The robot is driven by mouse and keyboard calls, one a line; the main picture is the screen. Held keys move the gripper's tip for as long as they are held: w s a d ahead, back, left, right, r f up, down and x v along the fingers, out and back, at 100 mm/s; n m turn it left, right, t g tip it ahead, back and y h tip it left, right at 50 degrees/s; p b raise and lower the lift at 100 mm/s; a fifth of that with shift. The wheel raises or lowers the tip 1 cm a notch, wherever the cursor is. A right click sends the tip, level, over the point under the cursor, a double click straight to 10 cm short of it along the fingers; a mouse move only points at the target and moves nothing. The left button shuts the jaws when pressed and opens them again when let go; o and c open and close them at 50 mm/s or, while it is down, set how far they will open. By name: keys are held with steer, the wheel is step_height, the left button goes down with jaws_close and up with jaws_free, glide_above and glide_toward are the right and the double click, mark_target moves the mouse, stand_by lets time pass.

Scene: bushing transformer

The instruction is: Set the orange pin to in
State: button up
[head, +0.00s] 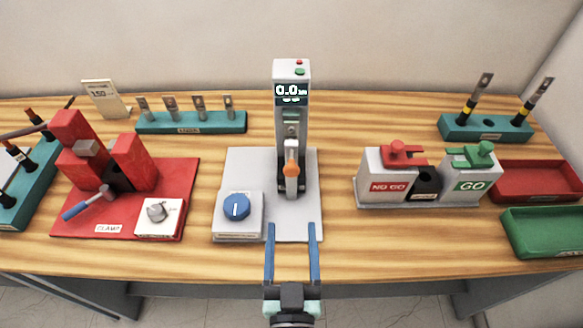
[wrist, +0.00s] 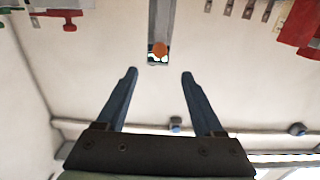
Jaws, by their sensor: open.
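The orange pin (head: 291,162) shows as an orange knob on the front of the grey upright tester (head: 292,120), low on its column. In the wrist view the orange pin (wrist: 160,49) appears just beyond and between my fingertips. My gripper (head: 292,226) is open and empty over the front of the tester's light base plate (head: 265,165). It stands apart from the knob, in front of it. The open blue fingers also show in the wrist view (wrist: 160,73). How deep the pin sits in the tester cannot be told.
A blue dial (head: 236,206) stands left of my gripper. A red clamp station (head: 110,165) is at the left, and the NO GO and GO gauge block (head: 425,180) at the right. Red (head: 530,183) and green (head: 545,235) trays lie far right. Bare wood separates the stations.

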mark_target(291, 174)
steer(key=w+p, duration=0.3)
steer(key=w, duration=0.9)
steer(key=shift+w, duration=0.25)
steer(key=shift+c, duration=0.3)
jaws_close()
